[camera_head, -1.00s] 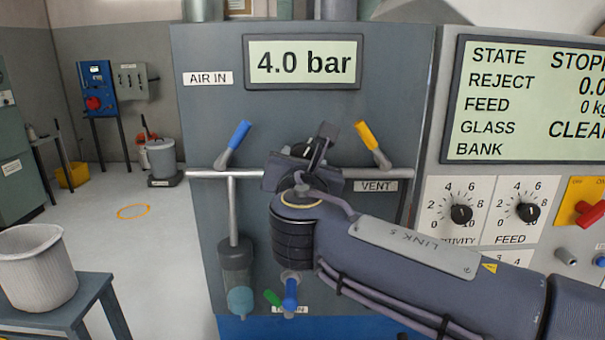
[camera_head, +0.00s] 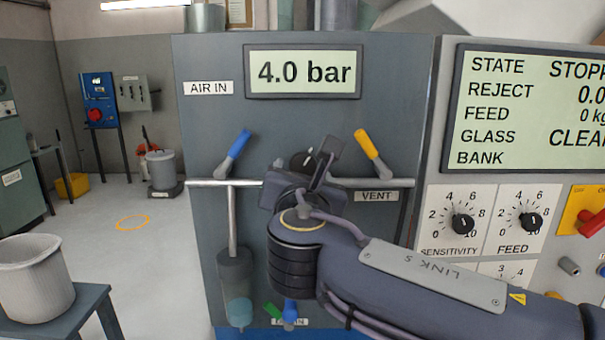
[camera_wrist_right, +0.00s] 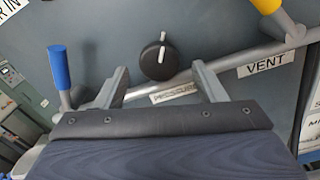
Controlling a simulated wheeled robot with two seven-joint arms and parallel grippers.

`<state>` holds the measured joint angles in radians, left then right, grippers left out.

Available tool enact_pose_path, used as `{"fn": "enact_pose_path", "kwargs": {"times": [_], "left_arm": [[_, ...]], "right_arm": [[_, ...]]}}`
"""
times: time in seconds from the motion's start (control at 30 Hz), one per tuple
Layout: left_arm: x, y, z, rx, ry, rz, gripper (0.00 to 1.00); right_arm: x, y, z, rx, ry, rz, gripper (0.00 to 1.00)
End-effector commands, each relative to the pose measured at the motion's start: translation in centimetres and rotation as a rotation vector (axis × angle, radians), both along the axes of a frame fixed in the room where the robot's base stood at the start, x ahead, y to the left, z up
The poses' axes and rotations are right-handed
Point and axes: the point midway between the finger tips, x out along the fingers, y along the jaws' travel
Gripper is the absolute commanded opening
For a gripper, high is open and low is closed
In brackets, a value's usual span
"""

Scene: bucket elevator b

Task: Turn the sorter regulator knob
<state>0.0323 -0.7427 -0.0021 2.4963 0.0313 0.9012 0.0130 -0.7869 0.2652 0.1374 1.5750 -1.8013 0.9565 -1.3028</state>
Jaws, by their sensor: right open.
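The regulator knob (camera_head: 302,159) is a round black knob on the grey air panel, between a blue lever and a yellow lever. It also shows in the right wrist view (camera_wrist_right: 156,62), with a white pointer line near its top and a "PRESSURE" label below. My right gripper (camera_head: 308,178) is in front of and just below the knob, partly hiding it. Its two fingers (camera_wrist_right: 160,72) are open, one on each lower side of the knob, and nothing is between them. The display (camera_head: 305,73) reads 4.0 bar. My left gripper is out of view.
The blue lever (camera_head: 237,147) and yellow lever (camera_head: 368,145) stick out on either side of the knob. A horizontal pipe (camera_head: 375,183) runs just below it. A sorter panel with a SENSITIVITY dial (camera_head: 463,223) and FEED dial (camera_head: 531,221) stands to the right.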

Motion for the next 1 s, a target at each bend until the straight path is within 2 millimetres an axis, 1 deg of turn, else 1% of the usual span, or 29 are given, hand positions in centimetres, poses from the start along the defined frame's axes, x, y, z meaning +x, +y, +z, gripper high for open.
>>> {"fn": "enact_pose_path", "kwargs": {"times": [0.03,0.1,0.2,0.3,0.43,0.67,0.73,0.77,0.87,0.97,1.0], "left_arm": [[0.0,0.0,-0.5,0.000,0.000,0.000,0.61],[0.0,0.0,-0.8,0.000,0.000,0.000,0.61],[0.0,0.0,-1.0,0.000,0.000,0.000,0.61],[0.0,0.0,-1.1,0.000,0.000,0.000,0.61],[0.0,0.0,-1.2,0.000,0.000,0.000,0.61],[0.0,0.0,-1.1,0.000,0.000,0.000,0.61],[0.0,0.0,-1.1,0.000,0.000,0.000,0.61],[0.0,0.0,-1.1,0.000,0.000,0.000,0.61],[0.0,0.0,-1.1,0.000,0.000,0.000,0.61],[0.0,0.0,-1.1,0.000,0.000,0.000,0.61],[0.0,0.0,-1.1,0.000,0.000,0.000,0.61]], "right_arm": [[-1.1,0.1,-0.1,0.002,-0.003,0.004,0.64],[-2.3,0.1,-0.1,0.003,-0.003,0.003,0.64],[-3.7,0.1,-0.1,0.001,-0.002,0.004,0.64],[-4.6,0.0,-0.1,0.001,-0.002,0.002,0.64],[-5.1,0.1,0.0,0.001,-0.001,0.002,0.64],[-5.1,0.0,0.0,0.001,0.001,0.001,0.64],[-5.0,-0.4,-0.3,0.013,0.010,-0.005,0.64],[-4.9,-0.9,-0.6,0.027,0.021,-0.012,0.64],[-4.5,-3.9,-2.6,0.131,0.097,-0.059,0.64],[-4.6,-8.9,-6.5,0.335,0.228,-0.155,0.64],[-5.0,-11.2,-8.5,0.442,0.286,-0.206,0.64]]}}
